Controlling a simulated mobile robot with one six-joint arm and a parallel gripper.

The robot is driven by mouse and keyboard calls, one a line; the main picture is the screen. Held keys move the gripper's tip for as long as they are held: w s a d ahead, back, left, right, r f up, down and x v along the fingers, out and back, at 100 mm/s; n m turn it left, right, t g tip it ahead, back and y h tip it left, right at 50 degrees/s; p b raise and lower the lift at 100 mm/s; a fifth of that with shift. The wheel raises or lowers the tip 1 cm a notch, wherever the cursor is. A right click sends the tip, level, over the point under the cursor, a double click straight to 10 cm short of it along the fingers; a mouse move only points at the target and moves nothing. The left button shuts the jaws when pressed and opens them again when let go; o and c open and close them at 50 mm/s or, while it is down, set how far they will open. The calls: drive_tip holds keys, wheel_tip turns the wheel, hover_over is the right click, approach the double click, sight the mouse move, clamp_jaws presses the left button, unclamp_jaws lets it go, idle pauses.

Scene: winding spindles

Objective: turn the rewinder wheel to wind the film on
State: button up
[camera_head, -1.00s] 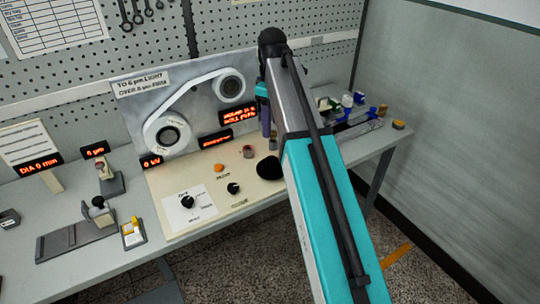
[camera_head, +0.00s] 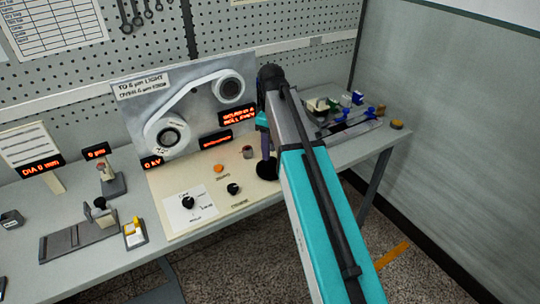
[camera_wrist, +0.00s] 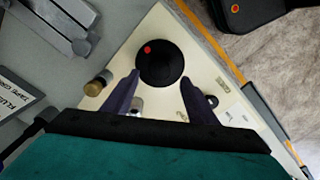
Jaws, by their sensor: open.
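The rewinder wheel appears to be the black round disc (camera_wrist: 160,57) with a red dot near its rim in the wrist view; in the head view it is the dark disc (camera_head: 266,170) at the right of the cream panel. My gripper (camera_wrist: 161,80) is open, with a dark finger at each side of the disc's near half and nothing held. In the head view my gripper (camera_head: 265,148) hangs over the disc and partly hides it. I cannot tell whether the fingers touch it. The white film (camera_head: 188,98) runs between two reels on the upright plate.
The cream panel (camera_head: 222,205) also holds small black knobs and an orange button (camera_head: 219,168). Lit red displays stand on and around the plate. Tools and small parts lie on the bench to the right. A pegboard wall is behind.

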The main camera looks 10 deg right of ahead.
sight(271, 160)
drive_tip(key=shift+f+p, duration=0.45)
drive_tip(key=shift+f, duration=2.05)
drive_tip(key=c, duration=1.1)
drive_tip(key=shift+o, duration=0.2)
drive_tip(key=shift+m, duration=0.5)
drive_tip(key=m+p, duration=0.1)
drive_tip(key=m, duration=0.8)
drive_tip(key=m+p, duration=0.1)
drive_tip(key=m, duration=0.4)
drive_tip(key=shift+m, duration=0.3)
drive_tip(key=m, duration=0.4)
